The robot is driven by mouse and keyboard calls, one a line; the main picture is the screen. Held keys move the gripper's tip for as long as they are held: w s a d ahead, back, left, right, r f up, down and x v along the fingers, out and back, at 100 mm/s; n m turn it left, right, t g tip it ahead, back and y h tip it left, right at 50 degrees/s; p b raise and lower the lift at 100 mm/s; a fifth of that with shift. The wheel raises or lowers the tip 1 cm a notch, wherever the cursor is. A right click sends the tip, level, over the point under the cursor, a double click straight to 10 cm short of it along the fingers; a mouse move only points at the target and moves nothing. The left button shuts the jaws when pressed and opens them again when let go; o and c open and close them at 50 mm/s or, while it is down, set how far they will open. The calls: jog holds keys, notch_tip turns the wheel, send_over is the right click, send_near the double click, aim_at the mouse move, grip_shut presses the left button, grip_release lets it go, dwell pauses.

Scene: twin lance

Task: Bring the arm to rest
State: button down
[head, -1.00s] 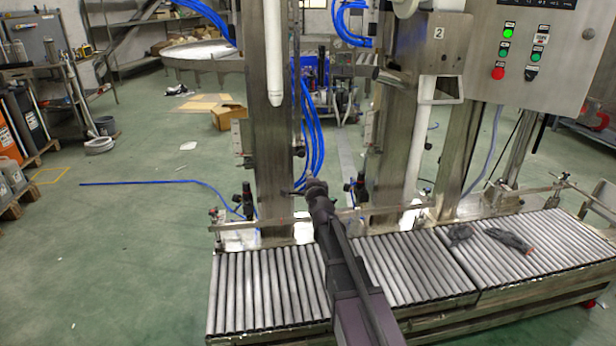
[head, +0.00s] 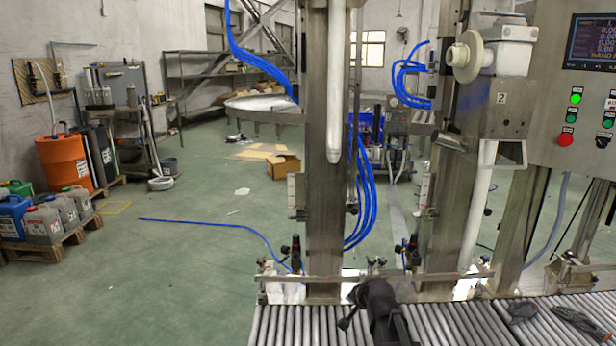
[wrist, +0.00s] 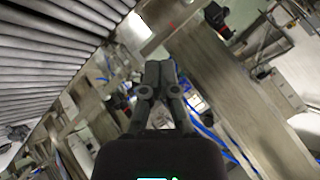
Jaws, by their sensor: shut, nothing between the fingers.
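My gripper shows in the wrist view (wrist: 159,72), with its two dark fingers together and nothing between them. In the head view my dark arm rises from the bottom edge, over the front of the roller conveyor (head: 290,325). The fingers cannot be made out clearly there. In the wrist view the rollers (wrist: 45,50) lie at the upper left, and a steel column (wrist: 235,95) runs slantwise to the right of the fingers. No contact with either shows.
Two steel columns with blue hoses (head: 366,200) stand behind the conveyor. A control panel (head: 590,90) is at the upper right. Dark gloves (head: 580,320) lie on the rollers at the right. An orange drum (head: 64,162) and canisters stand at the left.

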jog(key=s+d+f+n+g+h, duration=0.2)
jog(key=s+f+n+g, duration=0.15)
jog(key=s, duration=0.65)
jog(key=s+d+f+n+g+h, duration=0.1)
jog(key=s+d+f+n+g, duration=0.3)
jog(key=s, duration=0.7)
notch_tip(320, 180, up, 32)
jog(key=a+m+g+p, duration=0.1)
jog(key=p, duration=2.9)
jog(key=shift+w+a+f, duration=0.15)
jog(key=shift+w+a, duration=0.05)
jog(key=shift+a, duration=0.15)
